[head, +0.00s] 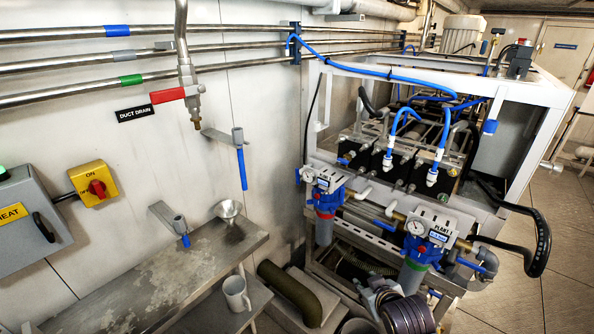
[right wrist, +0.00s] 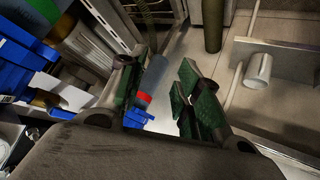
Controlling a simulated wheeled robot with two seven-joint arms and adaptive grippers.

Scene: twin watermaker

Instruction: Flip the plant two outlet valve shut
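The plant two unit has a grey labelled head (head: 430,228) with a round gauge, and a blue filter housing (head: 418,255) with a green ring. Blue levers sit on the pipework beside it: one at its left (head: 384,226), one at its right by a grey elbow (head: 469,263). No readable tag shows which is the outlet valve. My right gripper (head: 380,294) appears low in front of this unit, partly lost among similar dark parts. In the right wrist view its green-padded fingers (right wrist: 160,95) are apart and empty, beside a blue housing (right wrist: 25,55). My left gripper is not seen.
The plant one filter (head: 326,200), with a red ring, stands left of plant two. A black hose (head: 540,240) loops out at right. A white mug (head: 236,293) stands on the lower shelf, near an olive pipe (head: 290,292). Floor at right (head: 565,215) is clear.

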